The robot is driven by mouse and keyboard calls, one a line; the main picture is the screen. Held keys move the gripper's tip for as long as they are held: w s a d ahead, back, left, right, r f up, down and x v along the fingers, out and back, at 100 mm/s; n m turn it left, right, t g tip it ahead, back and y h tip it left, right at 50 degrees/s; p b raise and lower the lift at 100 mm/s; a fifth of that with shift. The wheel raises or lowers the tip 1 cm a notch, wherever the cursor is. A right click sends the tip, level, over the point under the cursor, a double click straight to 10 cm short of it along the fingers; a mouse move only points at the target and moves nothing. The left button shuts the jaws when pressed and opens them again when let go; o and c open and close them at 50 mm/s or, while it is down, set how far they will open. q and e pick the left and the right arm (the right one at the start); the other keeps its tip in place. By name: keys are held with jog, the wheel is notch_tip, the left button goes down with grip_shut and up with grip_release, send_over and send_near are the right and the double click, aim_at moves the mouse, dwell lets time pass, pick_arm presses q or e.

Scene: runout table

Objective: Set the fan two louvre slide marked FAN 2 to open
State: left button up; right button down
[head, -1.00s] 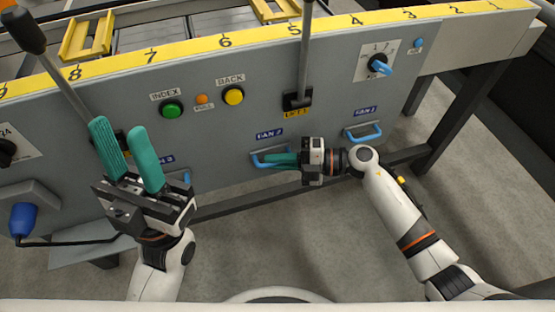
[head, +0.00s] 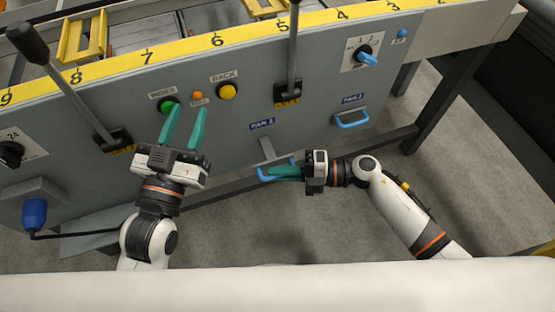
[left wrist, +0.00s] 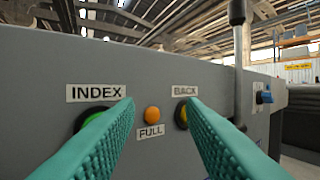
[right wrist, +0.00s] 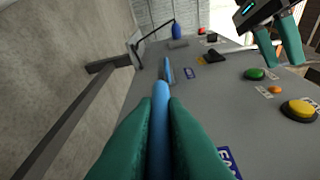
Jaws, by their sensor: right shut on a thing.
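The FAN 2 slide (head: 267,150) sticks out of the grey panel below its blue label (head: 262,124), with its grey plate showing between panel and handle. Its blue handle (head: 265,177) stands off the panel. My right gripper (head: 276,171) is shut on that handle; in the right wrist view the blue bar (right wrist: 160,120) lies between the teal fingers. My left gripper (head: 185,122) is open and empty in front of the panel by the INDEX button (head: 168,106). In the left wrist view its fingers overlap the green and yellow buttons.
The FAN 1 handle (head: 352,119) sits close to the panel at right. A LIFT 1 lever (head: 292,50) rises above FAN 2, and another lever (head: 75,90) leans at left. A dark frame rail (head: 395,138) runs below; open floor lies in front.

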jog(key=shift+s+d+f, duration=0.1)
jog(key=shift+s, duration=0.2)
pick_arm(q)
jog(key=shift+w+a+f+g, duration=0.1)
jog(key=shift+f+g, duration=0.4)
jog(key=shift+f, duration=0.15)
pick_arm(e)
jog(key=c, duration=1.5)
grip_release()
